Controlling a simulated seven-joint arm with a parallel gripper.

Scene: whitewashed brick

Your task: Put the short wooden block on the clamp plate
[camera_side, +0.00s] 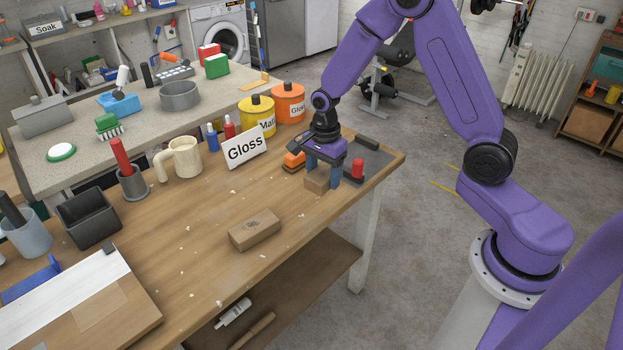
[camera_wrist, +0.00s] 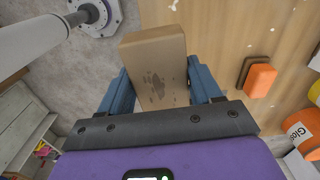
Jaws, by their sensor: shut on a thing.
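My gripper (camera_side: 323,178) points down near the far right end of the workbench. Its blue fingers are shut on a wooden block (camera_side: 316,184), which looks like the shorter of two blocks. In the wrist view the block (camera_wrist: 155,60) sits between the fingers, with dark smudges on its face. I cannot tell whether it touches the bench. The clamp plate (camera_side: 377,158) appears to be the dark grey plate just right of my gripper, with a red knob (camera_side: 357,168) at its near side. My gripper partly hides it.
A longer wooden block (camera_side: 254,230) lies on the bench at front centre. Left of my gripper are an orange-topped tool (camera_side: 293,160), the Gloss sign (camera_side: 245,147) and paint tins (camera_side: 288,103). A mug (camera_side: 184,158) stands further left. The bench's right edge is close.

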